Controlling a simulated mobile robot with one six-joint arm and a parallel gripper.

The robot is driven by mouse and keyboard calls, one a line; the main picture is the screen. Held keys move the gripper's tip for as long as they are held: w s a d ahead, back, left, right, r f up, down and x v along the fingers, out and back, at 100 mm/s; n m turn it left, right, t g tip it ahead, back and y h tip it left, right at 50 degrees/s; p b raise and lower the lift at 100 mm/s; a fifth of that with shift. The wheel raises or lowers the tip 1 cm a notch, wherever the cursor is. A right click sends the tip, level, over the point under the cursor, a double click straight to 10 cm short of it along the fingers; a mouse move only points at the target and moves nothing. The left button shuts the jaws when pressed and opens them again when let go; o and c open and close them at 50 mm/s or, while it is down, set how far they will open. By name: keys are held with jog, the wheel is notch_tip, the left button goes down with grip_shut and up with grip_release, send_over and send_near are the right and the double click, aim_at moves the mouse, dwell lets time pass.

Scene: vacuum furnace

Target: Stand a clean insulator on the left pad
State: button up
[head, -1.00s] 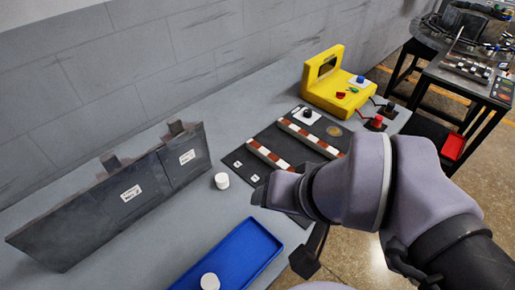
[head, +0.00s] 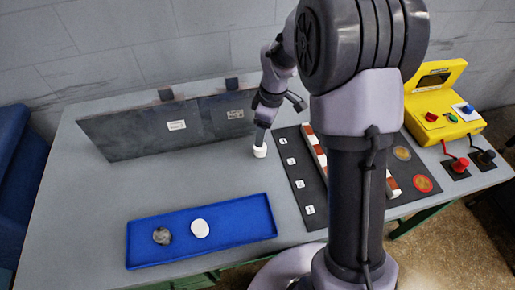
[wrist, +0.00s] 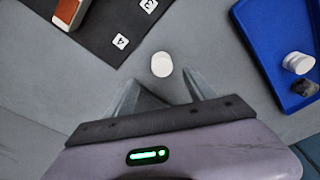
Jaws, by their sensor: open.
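A clean white insulator (head: 260,151) stands upright on the grey table, just left of the black mat (head: 291,165); the wrist view also shows it (wrist: 162,64). My gripper (head: 261,135) points down at it from above. In the wrist view my open fingers (wrist: 160,90) have the insulator just beyond their tips, roughly centred, with nothing held. A second white insulator (head: 200,228) is in the blue tray (head: 258,226), beside a dark, soiled-looking piece (head: 161,236). I cannot tell which surface is the left pad.
A dark upright panel (head: 130,135) with labels stands behind the tray. A yellow control box (head: 432,105) stands at the right. Table between panel and tray is clear.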

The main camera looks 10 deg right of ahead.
jog(key=f+b, duration=0.1)
jog(key=f, duration=0.1)
jog(key=f+b, duration=0.1)
jog(key=f, duration=0.2)
jog(key=a+f+b, duration=0.1)
jog(key=f, duration=0.2)
jog(key=shift+w+a+f, duration=0.1)
jog(key=shift+w+f, duration=0.05)
jog(key=shift+f, duration=0.05)
jog(key=shift+r, duration=0.2)
jog(key=shift+c, duration=0.7)
grip_shut()
jog(key=shift+r, duration=0.1)
